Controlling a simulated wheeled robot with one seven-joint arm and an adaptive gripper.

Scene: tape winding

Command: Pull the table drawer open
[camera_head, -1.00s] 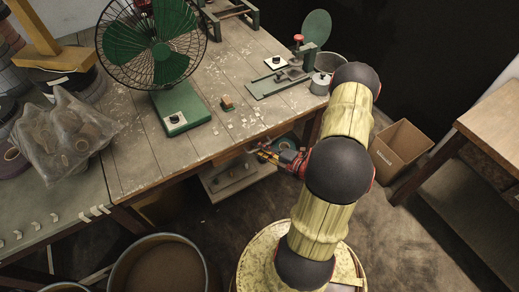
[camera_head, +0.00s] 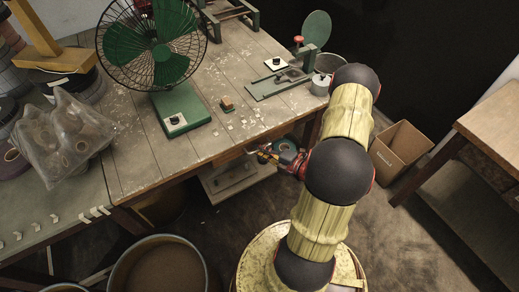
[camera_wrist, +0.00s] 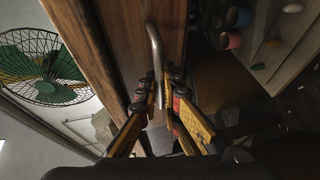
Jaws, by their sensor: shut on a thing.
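The drawer front (camera_wrist: 122,35) is a brown wooden panel under the table edge in the wrist view. A curved metal bar handle (camera_wrist: 156,50) stands out from it. My gripper (camera_wrist: 160,88) is shut on the lower part of this handle, one yellow-and-black finger on each side. In the head view my gripper (camera_head: 262,154) is at the table's front edge, and the drawer and handle are mostly hidden there. I cannot tell any gap between the drawer and the table.
The worn wooden table (camera_head: 130,165) carries a green fan (camera_head: 160,50) and a green metal fixture (camera_head: 285,80). A low shelf with small items (camera_head: 228,180) is under the table. A cardboard box (camera_head: 400,148) stands on the floor at right, and a large round bin (camera_head: 155,265) at lower left.

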